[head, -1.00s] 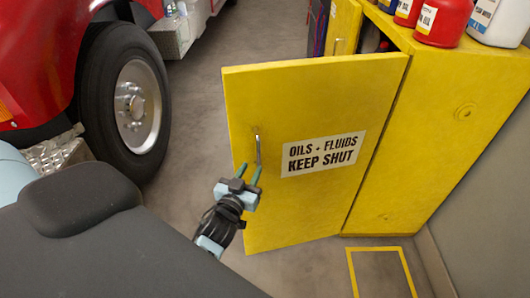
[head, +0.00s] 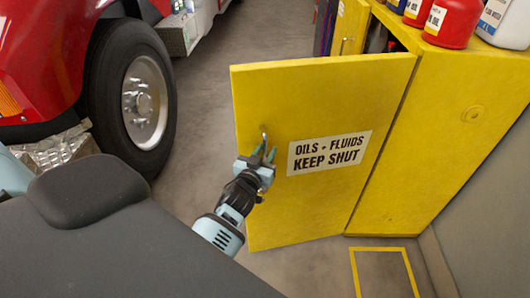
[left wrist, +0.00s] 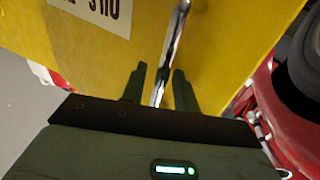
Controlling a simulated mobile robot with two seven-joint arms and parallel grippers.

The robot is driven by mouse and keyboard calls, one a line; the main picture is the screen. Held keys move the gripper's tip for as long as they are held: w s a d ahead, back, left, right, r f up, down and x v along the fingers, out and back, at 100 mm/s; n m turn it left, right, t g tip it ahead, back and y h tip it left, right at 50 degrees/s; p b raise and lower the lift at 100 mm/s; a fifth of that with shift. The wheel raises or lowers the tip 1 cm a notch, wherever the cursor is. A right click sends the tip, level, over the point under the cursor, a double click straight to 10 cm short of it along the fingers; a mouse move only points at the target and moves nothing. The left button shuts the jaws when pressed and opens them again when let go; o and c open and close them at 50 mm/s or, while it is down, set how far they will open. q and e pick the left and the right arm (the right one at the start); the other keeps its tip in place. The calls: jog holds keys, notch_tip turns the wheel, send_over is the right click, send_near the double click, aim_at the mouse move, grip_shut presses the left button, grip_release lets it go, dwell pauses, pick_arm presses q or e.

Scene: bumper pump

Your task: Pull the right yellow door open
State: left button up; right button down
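The right yellow door (head: 320,95) stands swung well out from the yellow cabinet (head: 455,130), with a white "OILS + FLUIDS KEEP SHUT" label (head: 328,153) on it. Its metal bar handle (head: 264,134) is near the free edge; the handle also shows in the left wrist view (left wrist: 174,42). My left gripper (head: 262,157) is at the handle's lower part. In the left wrist view its two green fingers (left wrist: 159,82) are apart, one on each side of the bar, with gaps showing. My right gripper is out of view.
A red vehicle with a big wheel (head: 135,100) stands to the left. Red and white bottles (head: 448,22) stand on the cabinet top. Another yellow door (head: 350,28) shows behind. A yellow floor outline (head: 382,249) lies in front of the cabinet, beside the grey wall.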

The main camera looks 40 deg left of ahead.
pick_arm(q)
grip_shut()
